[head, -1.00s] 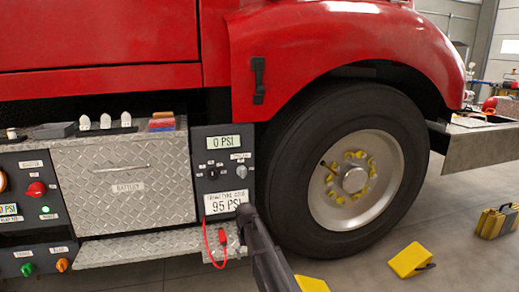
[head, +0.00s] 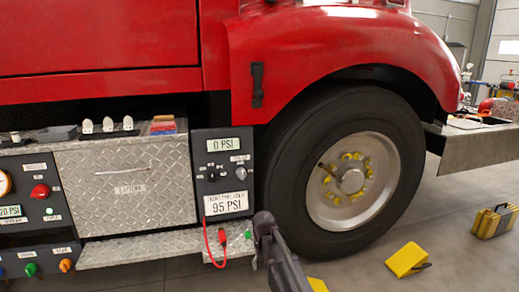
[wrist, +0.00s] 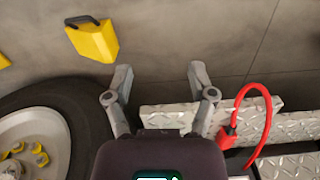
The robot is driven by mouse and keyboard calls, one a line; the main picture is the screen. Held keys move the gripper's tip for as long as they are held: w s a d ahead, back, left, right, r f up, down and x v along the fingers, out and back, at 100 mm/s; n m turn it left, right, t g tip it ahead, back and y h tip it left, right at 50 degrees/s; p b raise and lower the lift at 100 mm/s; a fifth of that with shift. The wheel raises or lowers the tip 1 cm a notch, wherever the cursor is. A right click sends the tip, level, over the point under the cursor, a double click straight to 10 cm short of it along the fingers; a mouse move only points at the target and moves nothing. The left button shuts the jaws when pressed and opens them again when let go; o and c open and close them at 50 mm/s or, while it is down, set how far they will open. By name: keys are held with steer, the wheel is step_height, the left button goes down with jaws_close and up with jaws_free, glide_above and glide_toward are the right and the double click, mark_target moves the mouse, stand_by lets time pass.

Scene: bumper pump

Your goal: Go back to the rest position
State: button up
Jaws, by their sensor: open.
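My gripper (wrist: 160,85) is open and empty in the wrist view, its two grey fingers spread over the floor and the edge of a diamond-plate step. In the head view my dark arm rises from the bottom edge in front of the tyre's lower left, and its fingertips are largely hidden. The red truck's front wheel (head: 351,176) stands to the right of the arm. The gauge panel (head: 222,158) reads 0 PSI above a 95 PSI label. A red hose (head: 207,245) hangs below it, and the hose (wrist: 268,121) loops right of my gripper in the wrist view.
A yellow chock (head: 407,259) lies on the floor at right, and a yellow case (head: 493,221) stands beyond it. The diamond-plate step (head: 140,250) juts out left of my arm. A battery box (head: 128,185) is above it. Floor between wheel and chock is clear.

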steer(key=s+d+r+m+p, duration=0.1)
steer(key=s+d+r+p, duration=0.2)
steer(key=s+d, duration=0.65)
steer(key=s+d+r+m+p, duration=0.1)
steer(key=s+d+r+p, duration=0.4)
steer(key=s, duration=0.7)
step_height(320, 180, up, 36)
steer(key=d+p, duration=0.1)
steer(key=p, duration=3.4)
steer(key=shift+w+d+r+p, duration=0.15)
steer(key=shift+w+p, duration=0.25)
